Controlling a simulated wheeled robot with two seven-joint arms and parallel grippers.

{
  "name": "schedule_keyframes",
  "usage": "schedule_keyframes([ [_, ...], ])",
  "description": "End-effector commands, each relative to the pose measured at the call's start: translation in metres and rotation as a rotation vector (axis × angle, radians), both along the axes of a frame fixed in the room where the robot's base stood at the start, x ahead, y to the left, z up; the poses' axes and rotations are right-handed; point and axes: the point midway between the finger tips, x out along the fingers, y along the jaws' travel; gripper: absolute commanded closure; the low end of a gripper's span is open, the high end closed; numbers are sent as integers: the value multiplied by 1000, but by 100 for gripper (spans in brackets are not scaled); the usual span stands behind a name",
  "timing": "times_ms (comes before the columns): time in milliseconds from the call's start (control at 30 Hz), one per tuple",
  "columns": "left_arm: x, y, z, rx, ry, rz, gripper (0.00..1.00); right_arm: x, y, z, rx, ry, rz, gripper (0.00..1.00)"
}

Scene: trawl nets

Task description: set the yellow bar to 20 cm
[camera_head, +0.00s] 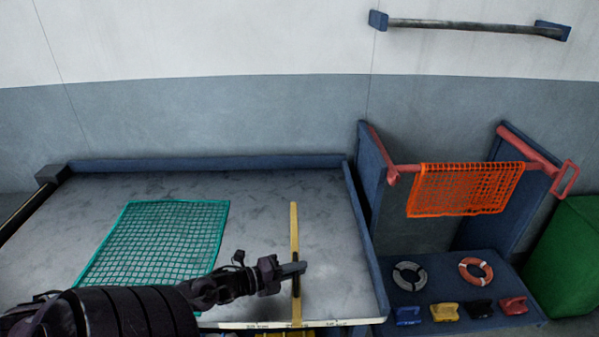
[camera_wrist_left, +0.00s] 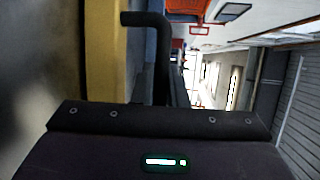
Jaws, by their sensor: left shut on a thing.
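The yellow bar (camera_head: 294,225) lies across the grey table, running from the back toward the front edge, right of a teal net (camera_head: 160,240). A pale strip with dark marks (camera_head: 330,323) runs along the front edge; its labels are too small to read. In the left wrist view the yellow bar (camera_wrist_left: 104,55) fills a band at the left, close beside a black bent piece (camera_wrist_left: 158,50). My right gripper is not in view.
A blue rim (camera_head: 205,162) borders the table at the back and right. To the right stands a blue rack with an orange net (camera_head: 465,188) on a red rail. Below it, a shelf holds rings and several coloured blocks. A green box (camera_head: 570,255) is at far right.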

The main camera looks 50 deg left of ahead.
Motion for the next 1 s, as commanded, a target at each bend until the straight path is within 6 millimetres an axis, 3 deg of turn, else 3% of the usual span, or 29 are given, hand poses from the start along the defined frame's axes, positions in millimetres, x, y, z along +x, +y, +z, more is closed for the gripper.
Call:
schedule_keyframes([
  [100, 0, 1, -1, 2, 1, 2, 100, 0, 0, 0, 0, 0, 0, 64],
  [133, 0, 1, -1, 2, 1, 2, 84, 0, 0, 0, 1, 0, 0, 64],
  [200, 0, 1, 0, 2, 1, 2, 79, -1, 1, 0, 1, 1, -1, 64],
  [567, -6, 2, 0, 1, 3, 2, 79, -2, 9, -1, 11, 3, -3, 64],
  [1000, -63, 20, 10, 1, 4, 2, 79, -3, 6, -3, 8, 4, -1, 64],
])
